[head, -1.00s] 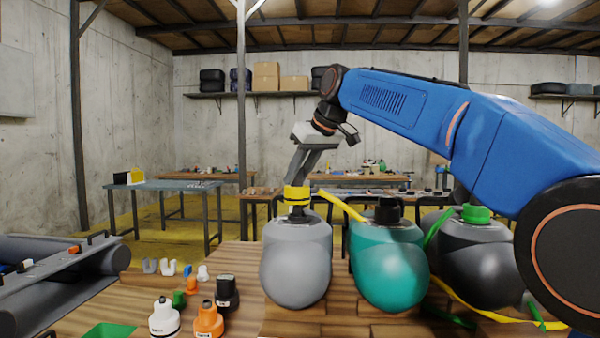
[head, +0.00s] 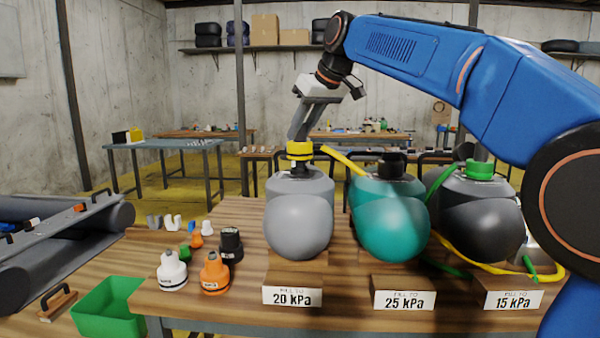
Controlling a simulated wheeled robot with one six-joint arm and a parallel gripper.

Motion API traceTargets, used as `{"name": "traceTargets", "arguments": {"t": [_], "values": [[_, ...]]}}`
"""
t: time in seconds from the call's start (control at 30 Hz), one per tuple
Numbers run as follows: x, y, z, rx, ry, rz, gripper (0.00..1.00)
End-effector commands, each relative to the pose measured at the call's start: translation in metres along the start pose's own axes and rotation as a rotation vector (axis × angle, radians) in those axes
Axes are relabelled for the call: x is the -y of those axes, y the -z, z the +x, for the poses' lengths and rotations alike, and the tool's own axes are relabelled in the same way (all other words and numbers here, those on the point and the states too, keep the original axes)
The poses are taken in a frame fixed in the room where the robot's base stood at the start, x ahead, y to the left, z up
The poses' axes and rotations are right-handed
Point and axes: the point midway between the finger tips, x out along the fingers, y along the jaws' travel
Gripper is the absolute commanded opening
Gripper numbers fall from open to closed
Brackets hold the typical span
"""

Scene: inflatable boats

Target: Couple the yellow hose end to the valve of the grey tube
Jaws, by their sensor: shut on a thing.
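The grey tube (head: 299,222) is the light grey one at the left of three tubes on the bench. The yellow hose end (head: 299,150) is a yellow collar at the top of this tube, over its valve. My gripper (head: 300,138) is shut on the yellow hose end from above. The hose end sits at the valve, which is mostly hidden under it; I cannot tell whether it is locked. The yellow hose (head: 342,160) runs from it to the right, behind the teal tube.
A teal tube (head: 388,225) with a black cap and a dark tube (head: 480,215) with a green cap (head: 480,170) stand to the right. A label reading 20 kPa (head: 292,297) stands in front. White (head: 172,270) and orange (head: 214,272) fittings and a green bin (head: 108,305) are left.

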Motion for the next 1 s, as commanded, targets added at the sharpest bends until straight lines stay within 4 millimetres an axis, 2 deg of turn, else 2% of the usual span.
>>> {"name": "traceTargets", "arguments": {"t": [1.0], "values": [[-0.001,-0.013,0.017,-0.001,0.0,0.0,0.0]]}}
